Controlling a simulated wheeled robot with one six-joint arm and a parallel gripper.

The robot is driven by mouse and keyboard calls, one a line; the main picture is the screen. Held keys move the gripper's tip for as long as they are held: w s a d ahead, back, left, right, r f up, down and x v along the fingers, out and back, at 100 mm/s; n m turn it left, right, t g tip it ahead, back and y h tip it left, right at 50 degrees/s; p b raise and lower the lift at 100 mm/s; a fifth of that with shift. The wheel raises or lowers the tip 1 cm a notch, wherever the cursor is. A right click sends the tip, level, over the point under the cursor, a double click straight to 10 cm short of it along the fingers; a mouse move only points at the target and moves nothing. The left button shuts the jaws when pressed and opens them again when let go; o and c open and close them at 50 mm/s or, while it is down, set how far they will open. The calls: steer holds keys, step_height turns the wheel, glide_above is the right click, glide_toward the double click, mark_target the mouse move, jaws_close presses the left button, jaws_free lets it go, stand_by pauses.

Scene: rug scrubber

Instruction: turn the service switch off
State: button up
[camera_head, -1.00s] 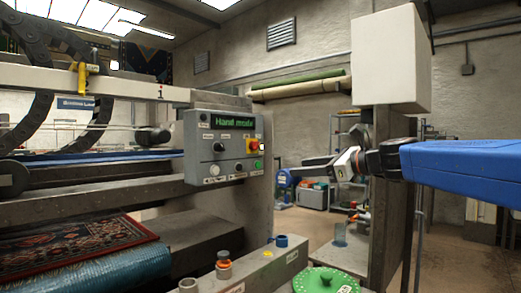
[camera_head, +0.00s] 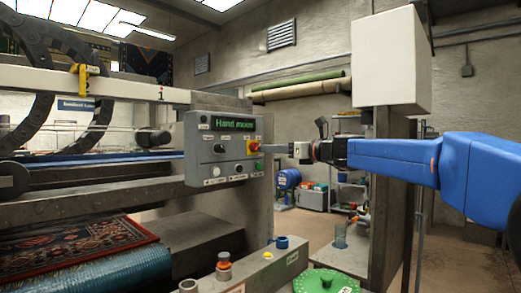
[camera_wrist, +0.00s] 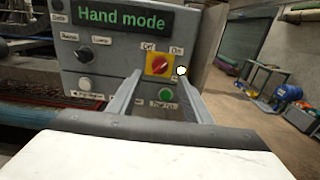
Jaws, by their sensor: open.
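The service switch is a red rotary knob on a yellow plate (camera_wrist: 159,65), between labels reading "Off" at upper left and "On" at upper right. It sits on the grey control panel (camera_head: 216,165), below a green display reading "Hand mode". It also shows in the head view as the yellow and red switch (camera_head: 253,146). My gripper (camera_wrist: 160,90) is open and empty, with one finger on each side of the switch in the wrist view. In the head view my gripper (camera_head: 270,148) points left at the panel's right side. Contact with the knob cannot be told.
A green button (camera_wrist: 166,95) is below the switch and a small white round part (camera_wrist: 182,71) is at its right. A white box (camera_head: 391,60) on a post stands behind my arm. A patterned rug (camera_head: 75,245) lies lower left.

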mark_target(258, 148)
steer(key=x, duration=0.7)
steer(key=c, duration=1.1)
